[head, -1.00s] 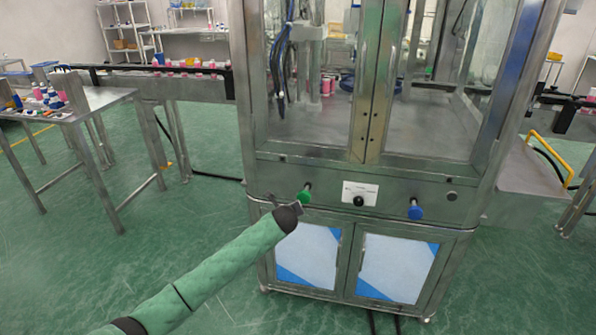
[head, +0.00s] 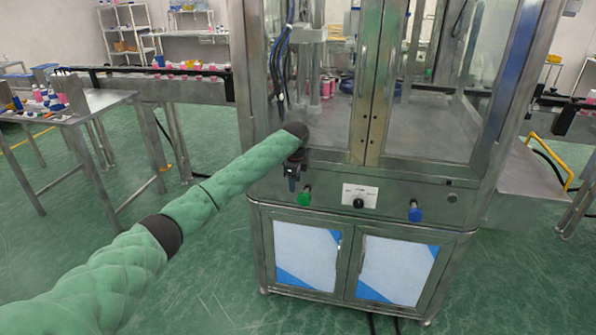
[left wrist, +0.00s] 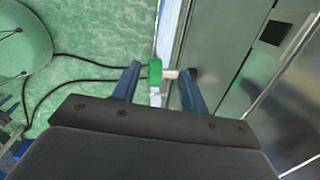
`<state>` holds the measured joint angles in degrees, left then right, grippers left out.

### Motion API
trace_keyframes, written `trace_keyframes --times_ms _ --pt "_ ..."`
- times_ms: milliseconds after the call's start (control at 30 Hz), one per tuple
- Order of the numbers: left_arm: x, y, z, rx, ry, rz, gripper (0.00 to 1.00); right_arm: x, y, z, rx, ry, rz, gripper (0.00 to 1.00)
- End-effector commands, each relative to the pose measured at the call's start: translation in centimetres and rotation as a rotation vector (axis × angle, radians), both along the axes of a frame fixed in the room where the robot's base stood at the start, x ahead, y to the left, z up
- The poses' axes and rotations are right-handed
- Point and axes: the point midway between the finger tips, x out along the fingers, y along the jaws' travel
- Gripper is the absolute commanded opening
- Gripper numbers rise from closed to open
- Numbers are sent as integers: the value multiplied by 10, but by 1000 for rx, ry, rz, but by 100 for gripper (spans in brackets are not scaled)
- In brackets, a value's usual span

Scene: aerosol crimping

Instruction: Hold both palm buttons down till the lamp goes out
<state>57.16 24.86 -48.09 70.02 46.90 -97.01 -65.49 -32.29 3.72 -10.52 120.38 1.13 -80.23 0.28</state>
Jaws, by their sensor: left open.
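A green palm button (head: 304,196) sticks out of the steel front panel at the left. A blue palm button (head: 415,211) sticks out at the right of the same panel. My left gripper (head: 293,183) is in front of the panel, just up and left of the green button, pointing down. In the left wrist view the green button (left wrist: 155,73) shows between my two open fingers (left wrist: 157,82), near their tips; I cannot tell whether they touch it. My right gripper is not in view. No lit lamp can be made out.
A black knob (head: 358,202) on a white plate sits between the buttons. A small dark round fitting (head: 451,197) is at the panel's right. The glazed steel cabinet (head: 375,150) rises above. A steel table (head: 95,102) with bottles stands left; green floor is clear in front.

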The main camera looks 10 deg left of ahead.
Motion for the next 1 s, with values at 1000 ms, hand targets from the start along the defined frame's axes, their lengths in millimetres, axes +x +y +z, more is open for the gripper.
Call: trace_keyframes --times_ms 1000 --pt "4 -10 -45 -50 117 82 44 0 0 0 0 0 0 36"
